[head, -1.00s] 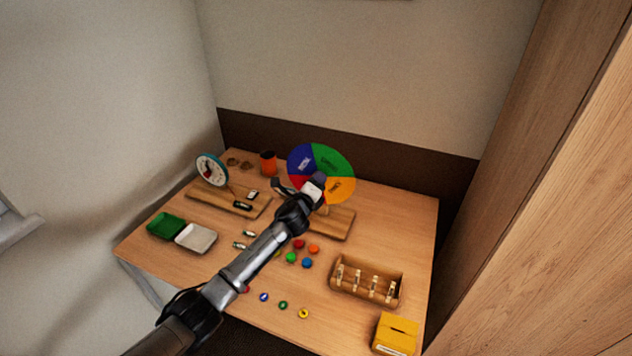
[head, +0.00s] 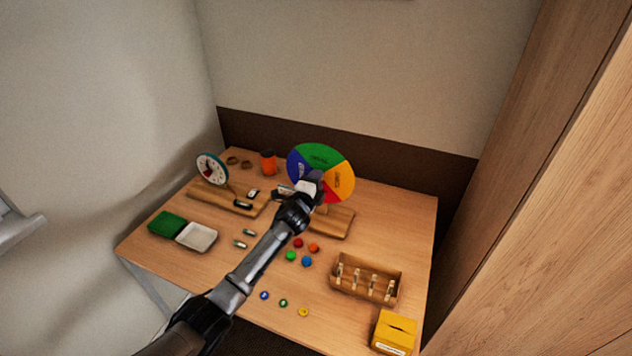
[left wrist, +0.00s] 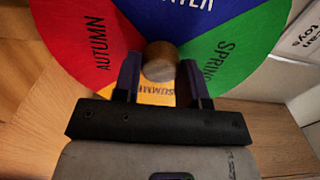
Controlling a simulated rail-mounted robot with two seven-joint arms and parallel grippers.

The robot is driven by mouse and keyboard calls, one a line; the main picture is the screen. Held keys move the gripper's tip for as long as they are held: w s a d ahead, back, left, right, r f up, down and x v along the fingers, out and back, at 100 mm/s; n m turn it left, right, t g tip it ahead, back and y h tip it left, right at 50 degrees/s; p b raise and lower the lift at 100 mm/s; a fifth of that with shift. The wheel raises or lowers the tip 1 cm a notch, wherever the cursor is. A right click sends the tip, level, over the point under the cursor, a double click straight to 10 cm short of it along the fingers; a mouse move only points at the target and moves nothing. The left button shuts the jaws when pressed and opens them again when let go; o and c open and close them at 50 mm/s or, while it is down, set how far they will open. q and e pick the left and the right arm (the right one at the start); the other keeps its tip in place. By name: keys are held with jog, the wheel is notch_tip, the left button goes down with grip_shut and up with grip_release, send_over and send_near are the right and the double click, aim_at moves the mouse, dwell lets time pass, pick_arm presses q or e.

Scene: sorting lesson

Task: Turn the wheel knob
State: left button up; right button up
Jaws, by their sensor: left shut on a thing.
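The round season wheel (head: 321,158) stands on a wooden base (head: 335,222) towards the back of the table. In the head view green is at the top, blue at the left, orange at the right and red at the bottom. In the left wrist view the wheel (left wrist: 225,50) shows Autumn, Winter, Spring and Summer sectors around a round wooden knob (left wrist: 159,62). My left gripper (head: 318,178) is in front of the wheel's middle, its fingers (left wrist: 159,80) shut on the knob from both sides. It hides the knob in the head view.
A clock (head: 211,168) on a board, an orange cup (head: 268,163) and green and white trays (head: 197,237) stand to the left. Coloured pieces (head: 306,261) lie in front. A wooden rack (head: 365,279) and yellow box (head: 394,333) are at the right.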

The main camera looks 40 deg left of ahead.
dwell(0.3)
pick_arm(q)
jog(key=o, duration=0.9)
jog(key=shift+p+v, duration=1.7)
jog(key=shift+v, duration=5.25)
jog(key=shift+a+n, duration=0.1)
jog(key=shift+n, duration=0.2)
